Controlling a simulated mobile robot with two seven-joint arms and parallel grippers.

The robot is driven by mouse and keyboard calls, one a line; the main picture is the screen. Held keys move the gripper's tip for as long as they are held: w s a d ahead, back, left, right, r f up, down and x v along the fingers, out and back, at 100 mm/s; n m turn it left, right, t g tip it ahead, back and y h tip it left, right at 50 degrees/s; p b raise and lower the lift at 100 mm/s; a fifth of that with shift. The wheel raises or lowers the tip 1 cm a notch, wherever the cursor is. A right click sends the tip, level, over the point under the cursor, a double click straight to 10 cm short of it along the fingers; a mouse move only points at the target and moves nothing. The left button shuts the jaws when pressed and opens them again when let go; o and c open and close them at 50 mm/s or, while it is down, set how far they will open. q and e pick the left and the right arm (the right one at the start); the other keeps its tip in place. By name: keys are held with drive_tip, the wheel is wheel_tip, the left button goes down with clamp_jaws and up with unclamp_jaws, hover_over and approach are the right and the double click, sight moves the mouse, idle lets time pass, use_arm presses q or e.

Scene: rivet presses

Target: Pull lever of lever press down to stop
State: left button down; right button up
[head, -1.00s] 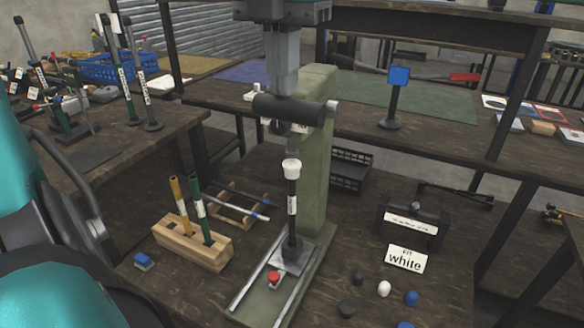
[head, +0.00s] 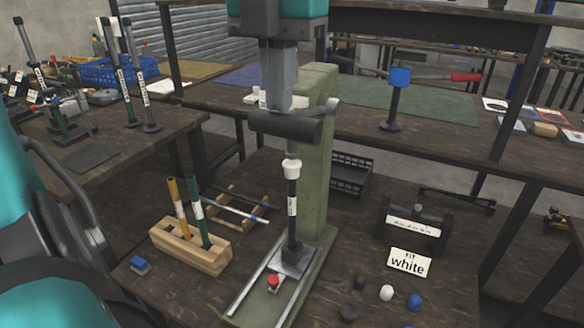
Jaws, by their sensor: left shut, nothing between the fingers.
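The lever press has a green column (head: 316,160) standing on the bench. Its lever ends in a thick black crossbar grip (head: 285,126), with a grey lever arm behind it to the right. My left gripper (head: 278,104) points down from above, shut and empty, with its fingertips at the top of the grip; they appear to touch it. Below the grip, a black post with a white cap (head: 291,169) and a label stands upright on the press base. The press ram is partly hidden behind the grip; its lower end is close above the cap, contact unclear. My right gripper is out of view.
A red button (head: 273,281) sits on the base rails. A wooden block (head: 190,249) with coloured rods stands to the left. A "white" sign (head: 408,263), a black fixture (head: 413,229) and several loose caps lie to the right.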

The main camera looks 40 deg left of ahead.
sight(276, 122)
use_arm(q)
drive_tip(key=shift+f, duration=0.15)
drive_tip(key=shift+s+f+b, duration=0.2)
drive_tip(key=shift+f+b, duration=0.5)
drive_tip(key=shift+f, duration=0.05)
drive_tip(key=shift+s+f+b, duration=0.15)
drive_tip(key=shift+f+b, duration=0.5)
drive_tip(key=shift+f, duration=0.05)
drive_tip(key=shift+d+f, duration=0.1)
drive_tip(key=shift+f+b, duration=0.45)
drive_tip(key=shift+b, duration=0.05)
drive_tip(key=shift+s+f+b, duration=0.15)
drive_tip(key=shift+f+b, duration=0.65)
drive_tip(key=shift+f, duration=0.25)
drive_tip(key=shift+f+b, duration=1.3)
drive_tip(key=shift+f, duration=0.4)
